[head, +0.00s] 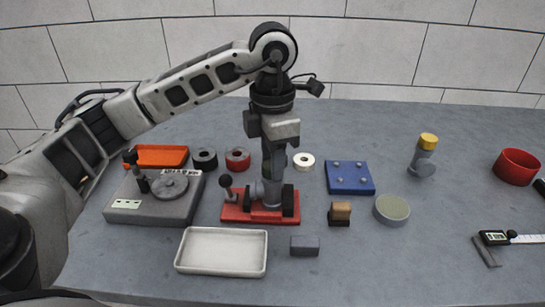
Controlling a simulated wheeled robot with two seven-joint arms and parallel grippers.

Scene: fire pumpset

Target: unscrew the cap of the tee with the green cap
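My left gripper (270,172) points straight down over a red-based clamp fixture (238,212) in the middle of the table. A grey fitting (262,192), apparently a tee, sits in this fixture directly under the fingers. Its top is hidden by the fingers, with only a hint of dark green there. The fingers are seen nearly edge-on, so I cannot tell whether they grip the cap. Another grey tee (423,164) with a yellow cap (428,141) stands at the right. My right gripper is not in view.
A grey device with a round plate (122,207) and an orange tray (161,156) are left. A white tray (221,251) and grey block (305,246) are in front. A blue plate (349,178), round tin (391,209), red ring (516,167) and caliper (494,238) are right.

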